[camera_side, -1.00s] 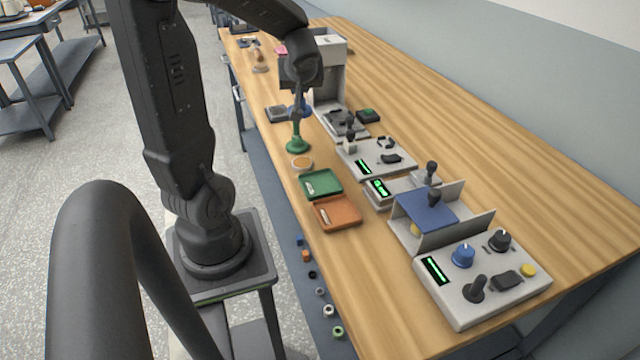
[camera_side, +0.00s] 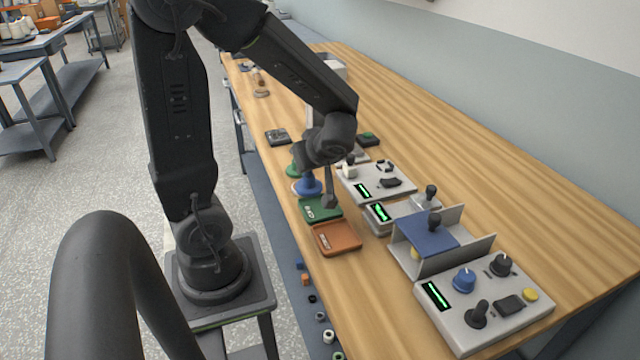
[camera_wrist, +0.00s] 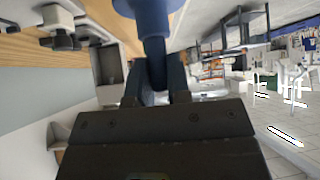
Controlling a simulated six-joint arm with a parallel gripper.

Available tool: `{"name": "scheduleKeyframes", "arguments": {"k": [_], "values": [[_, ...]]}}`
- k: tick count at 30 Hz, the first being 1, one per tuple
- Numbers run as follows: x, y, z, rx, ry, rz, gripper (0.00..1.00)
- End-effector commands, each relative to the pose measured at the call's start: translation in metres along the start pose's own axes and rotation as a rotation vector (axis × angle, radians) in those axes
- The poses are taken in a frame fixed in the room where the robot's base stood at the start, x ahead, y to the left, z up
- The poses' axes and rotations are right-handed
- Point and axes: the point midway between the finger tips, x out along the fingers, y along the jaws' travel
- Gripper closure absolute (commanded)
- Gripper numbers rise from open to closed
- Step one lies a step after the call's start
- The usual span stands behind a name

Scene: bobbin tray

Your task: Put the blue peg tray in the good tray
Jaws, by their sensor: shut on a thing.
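The blue peg tray (camera_side: 307,186) has a round blue base and an upright stem. In the wrist view its stem (camera_wrist: 154,45) sits between the two dark fingers of my gripper (camera_wrist: 158,78), which is shut on it. In the side view the blue peg tray is close to the left edge of the green tray (camera_side: 321,210); I cannot tell its exact height. An orange tray (camera_side: 337,240) lies just in front of the green one. Both carry small labels that I cannot read. My wrist hides part of the fingers in the side view.
A green peg piece (camera_side: 293,170) stands partly hidden behind the blue one. Control boxes (camera_side: 375,183) and a blue-topped fixture (camera_side: 428,235) line the right side. A dark square item (camera_side: 277,137) lies farther back.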

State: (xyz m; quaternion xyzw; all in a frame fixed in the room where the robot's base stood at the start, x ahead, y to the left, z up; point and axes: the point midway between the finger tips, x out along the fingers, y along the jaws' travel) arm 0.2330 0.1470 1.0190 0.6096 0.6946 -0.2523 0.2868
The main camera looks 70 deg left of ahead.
Motion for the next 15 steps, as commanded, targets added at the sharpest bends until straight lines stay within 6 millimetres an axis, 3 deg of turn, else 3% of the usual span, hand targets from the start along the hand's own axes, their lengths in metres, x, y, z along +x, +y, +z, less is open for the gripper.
{"name": "scheduleKeyframes", "arguments": {"k": [3, 8, 15], "values": [[0.0, 0.013, 0.015, 0.004, 0.0, 0.0, 1.0], [0.001, 0.02, 0.023, 0.001, 0.0, -0.001, 1.0], [0.023, 0.02, 0.046, 0.004, -0.003, -0.002, 1.0]]}}
